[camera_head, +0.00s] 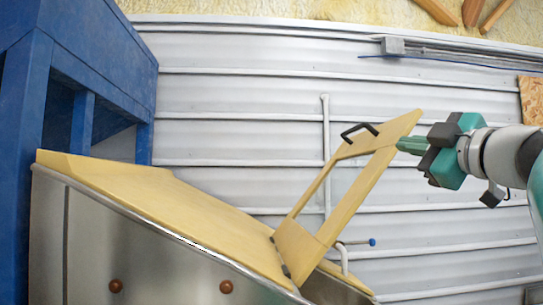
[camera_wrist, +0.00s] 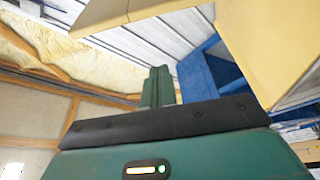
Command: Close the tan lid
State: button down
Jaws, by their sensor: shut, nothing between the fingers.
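The tan lid (camera_head: 345,205) stands raised and tilted on its hinges above the tan-topped metal hopper (camera_head: 165,210). It has a window-like opening through it and a black handle (camera_head: 360,132) on its upper left side. My gripper (camera_head: 402,145) is shut and empty, at the right of the lid's upper end. Its fingertips are at or very near the lid; I cannot tell if they touch. In the wrist view the green fingers (camera_wrist: 158,85) are together, with tan panel parts above and to the right (camera_wrist: 265,45), probably of the lid.
A blue frame (camera_head: 95,80) stands at the left, beside the hopper. A corrugated metal wall (camera_head: 235,95) lies behind. A small pipe with a blue-tipped lever (camera_head: 355,242) is right of the lid's base. The space right of the lid, below my arm, looks open.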

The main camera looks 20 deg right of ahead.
aim_at(390, 154)
jog(key=w+d, duration=0.1)
jog(key=w, duration=0.4)
jog(key=w+d, duration=0.1)
jog(key=w, duration=0.2)
jog(key=shift+w+d, duration=0.25)
jog(key=shift+d, duration=0.05)
jog(key=shift+w+d+f, duration=0.2)
jog(key=shift+f, duration=0.1)
jog(key=shift+s, duration=0.2)
jog(key=shift+w, duration=0.15)
jog(key=shift+d, duration=0.1)
jog(key=s+d+f+m+h, duration=0.2)
jog(key=d+f+m, duration=0.35)
jog(key=f, duration=0.35)
jog(key=s+d+f+m+h, duration=0.1)
jog(key=d+f+m+h, duration=0.1)
jog(key=d+f+m, duration=0.35)
notch_tip(390, 154, down, 25)
jog(key=m+h, duration=0.2)
jog(key=m, duration=0.2)
jog(key=m+h, duration=0.2)
jog(key=m, duration=0.3)
jog(key=shift+r+m+g+h, duration=0.15)
jog(key=shift+m+g+h, duration=0.15)
jog(key=shift+h, duration=0.1)
